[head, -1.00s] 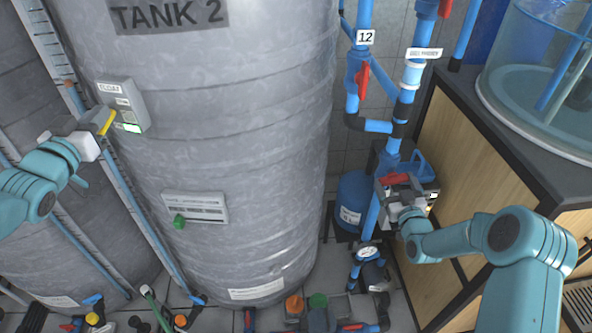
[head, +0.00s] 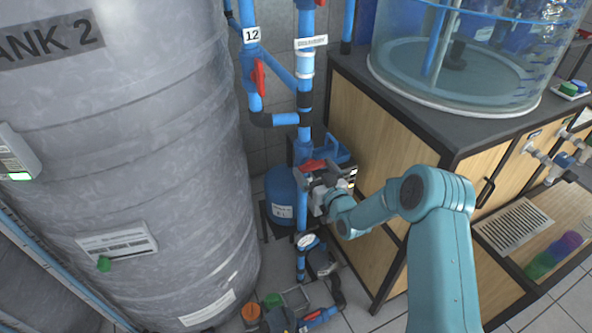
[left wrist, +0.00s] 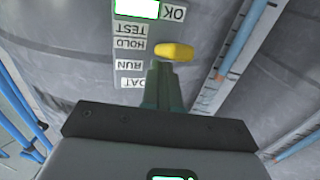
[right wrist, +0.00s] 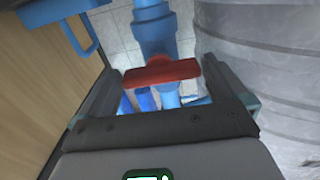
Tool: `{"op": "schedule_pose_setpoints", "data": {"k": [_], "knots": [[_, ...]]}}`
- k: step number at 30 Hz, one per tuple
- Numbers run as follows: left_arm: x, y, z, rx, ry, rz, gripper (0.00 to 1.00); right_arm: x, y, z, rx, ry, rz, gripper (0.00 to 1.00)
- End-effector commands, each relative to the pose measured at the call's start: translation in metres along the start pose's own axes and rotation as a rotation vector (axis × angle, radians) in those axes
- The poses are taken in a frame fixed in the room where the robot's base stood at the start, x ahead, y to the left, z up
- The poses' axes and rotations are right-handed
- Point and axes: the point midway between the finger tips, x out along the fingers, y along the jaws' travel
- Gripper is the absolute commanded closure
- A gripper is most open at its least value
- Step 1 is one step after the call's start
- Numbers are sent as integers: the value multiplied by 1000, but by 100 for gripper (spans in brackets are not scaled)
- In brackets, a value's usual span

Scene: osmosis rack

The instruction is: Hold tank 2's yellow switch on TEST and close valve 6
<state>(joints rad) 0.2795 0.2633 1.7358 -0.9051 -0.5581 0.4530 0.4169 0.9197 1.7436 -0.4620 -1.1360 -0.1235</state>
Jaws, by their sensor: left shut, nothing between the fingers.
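The yellow switch (left wrist: 174,52) is in the left wrist view, on a grey panel (left wrist: 130,62) with TEST, HOLD and RUN labels upside down. My left gripper (left wrist: 162,70) is shut, its fingertips right at the switch; contact is unclear. A lit green bar (left wrist: 136,8) sits beside OK. The panel (head: 16,155) is at the left edge of the head view; the switch is outside it. In the right wrist view a red valve handle (right wrist: 160,72) lies across a blue pipe, between the fingers of my open right gripper (right wrist: 160,88). The handle (head: 314,165) also shows in the head view. No number 6 is readable.
Tank 2 (head: 125,120) fills the left of the head view. Another red handle (head: 258,77) is on the pipe tagged 12. A wooden cabinet (head: 375,140) with a clear round tank (head: 465,60) on it stands to the right of my right gripper.

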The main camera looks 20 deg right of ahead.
Motion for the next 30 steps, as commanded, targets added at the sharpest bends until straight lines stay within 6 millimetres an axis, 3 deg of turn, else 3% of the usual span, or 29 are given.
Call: {"op": "schedule_pose_setpoints", "data": {"k": [7,10,21,25,30], "knots": [[0,0,1,0,-2,0,100,-2,0,0,-3,-1,0,0],[0,0,1,0,-2,0,100,-11,0,1,-3,-2,-1,0],[0,0,1,0,-2,0,100,-92,1,0,-1,-2,2,0],[0,0,1,0,-2,0,100,-111,1,1,-1,-3,1,0],[0,0,1,0,-2,0,100,-120,0,0,-1,0,1,0]]}}
